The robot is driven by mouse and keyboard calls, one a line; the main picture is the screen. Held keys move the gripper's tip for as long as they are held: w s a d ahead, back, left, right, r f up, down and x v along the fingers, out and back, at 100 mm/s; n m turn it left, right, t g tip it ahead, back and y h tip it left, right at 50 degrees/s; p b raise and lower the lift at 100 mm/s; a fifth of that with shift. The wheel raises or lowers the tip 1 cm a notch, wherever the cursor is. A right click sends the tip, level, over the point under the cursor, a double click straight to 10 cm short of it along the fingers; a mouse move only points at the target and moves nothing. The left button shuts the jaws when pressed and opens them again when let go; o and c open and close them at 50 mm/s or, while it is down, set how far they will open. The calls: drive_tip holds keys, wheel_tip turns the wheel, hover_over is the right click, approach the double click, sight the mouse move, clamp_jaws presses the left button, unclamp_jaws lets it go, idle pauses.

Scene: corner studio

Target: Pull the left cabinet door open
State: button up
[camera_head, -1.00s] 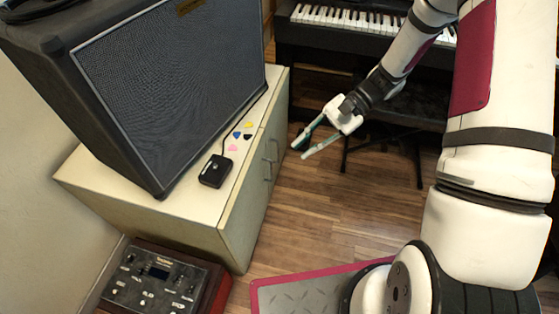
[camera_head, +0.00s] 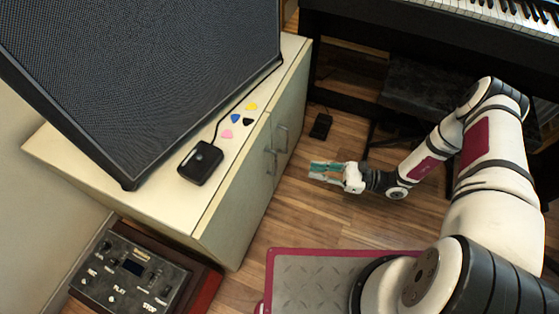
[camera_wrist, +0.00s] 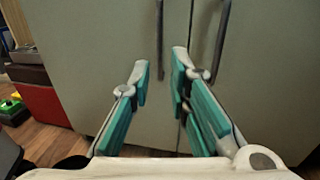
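The pale cabinet's left door (camera_head: 238,205) is closed, and it fills the left part of the wrist view (camera_wrist: 90,60). Its dark vertical handle (camera_wrist: 160,38) shows at the top of the wrist view, in line with the gap between my fingers. In the head view that handle (camera_head: 270,162) is the nearer of two. The right door (camera_wrist: 275,85) is also closed, with its own handle (camera_wrist: 220,40). My gripper (camera_head: 312,171) is open and empty, pointing at the doors from a short distance. Its teal-padded fingers show in the wrist view (camera_wrist: 162,72).
A large speaker (camera_head: 150,75), a small black pedal (camera_head: 200,162) and several picks sit on the cabinet top (camera_head: 170,205). A control box (camera_head: 130,275) stands at the near left. A keyboard (camera_head: 440,35) is behind. Wood floor lies clear before the doors.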

sight(276, 164)
drive_tip(key=a, duration=0.4)
drive_tip(key=w+a+b, duration=0.1)
drive_tip(key=a, duration=0.3)
drive_tip(key=w+a+b, duration=0.1)
drive_tip(key=a, duration=0.4)
drive_tip(key=shift+a, duration=0.1)
clamp_jaws()
